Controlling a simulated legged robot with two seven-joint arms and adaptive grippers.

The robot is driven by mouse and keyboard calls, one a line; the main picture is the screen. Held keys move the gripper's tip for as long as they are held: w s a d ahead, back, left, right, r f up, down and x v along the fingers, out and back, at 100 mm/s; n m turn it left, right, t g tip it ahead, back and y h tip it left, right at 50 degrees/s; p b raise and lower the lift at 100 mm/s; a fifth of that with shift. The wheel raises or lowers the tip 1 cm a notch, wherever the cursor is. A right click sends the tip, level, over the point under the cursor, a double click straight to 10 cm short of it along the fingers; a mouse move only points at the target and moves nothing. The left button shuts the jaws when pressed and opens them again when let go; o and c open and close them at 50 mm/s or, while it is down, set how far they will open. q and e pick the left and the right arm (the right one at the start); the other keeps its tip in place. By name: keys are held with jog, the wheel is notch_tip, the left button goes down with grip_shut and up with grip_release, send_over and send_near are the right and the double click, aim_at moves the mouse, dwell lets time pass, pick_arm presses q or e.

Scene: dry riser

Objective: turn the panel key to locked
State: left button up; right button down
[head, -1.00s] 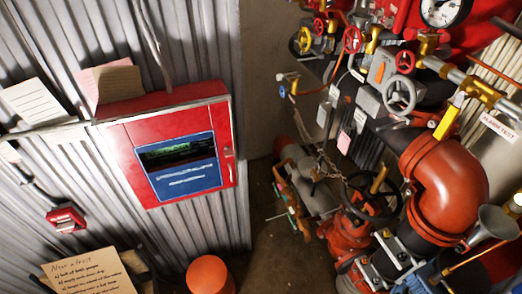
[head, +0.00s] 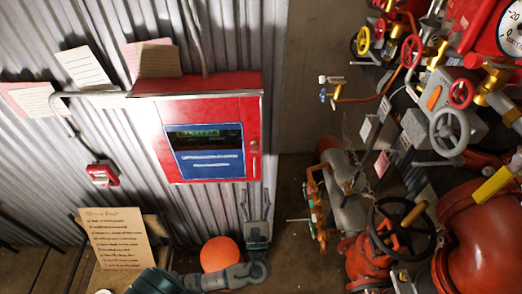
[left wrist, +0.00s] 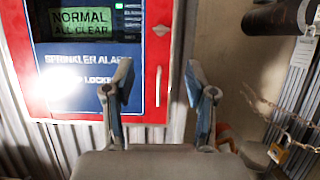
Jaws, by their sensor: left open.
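The red alarm panel (head: 259,110) hangs on the corrugated wall in the head view. Its display reads "NORMAL ALL CLEAR" in the left wrist view (left wrist: 80,22). A small round key switch (left wrist: 161,30) sits at the upper right of the door, above a pale vertical handle (left wrist: 158,92); how the key is turned is too small to tell. My left gripper (head: 255,200) is below the panel's lower right corner, open and empty, fingers pointing up. In the left wrist view its fingers (left wrist: 158,85) frame the handle, apart from the switch. My right gripper is not in view.
Red pipes, a black handwheel (head: 402,228) and small valves crowd the right side. An orange rounded object (head: 220,254) is beside my left arm. A handwritten note (head: 115,238) stands at lower left. A brass padlock (left wrist: 285,145) hangs on a chain.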

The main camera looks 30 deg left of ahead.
pick_arm(q)
jog(key=p, duration=0.2)
send_near(254, 150)
jog(key=w+a, duration=0.2)
jog(key=x, duration=0.4)
jog(key=d+p+x, duration=0.1)
jog(key=x, duration=0.2)
jog(key=shift+w+r, duration=0.15)
jog(key=shift+r, duration=0.1)
jog(key=shift+a, duration=0.35)
jog(key=shift+c, duration=1.2)
jog(key=shift+f, duration=0.1)
jog(key=c, duration=0.8)
jog(key=shift+d, duration=0.2)
grip_shut()
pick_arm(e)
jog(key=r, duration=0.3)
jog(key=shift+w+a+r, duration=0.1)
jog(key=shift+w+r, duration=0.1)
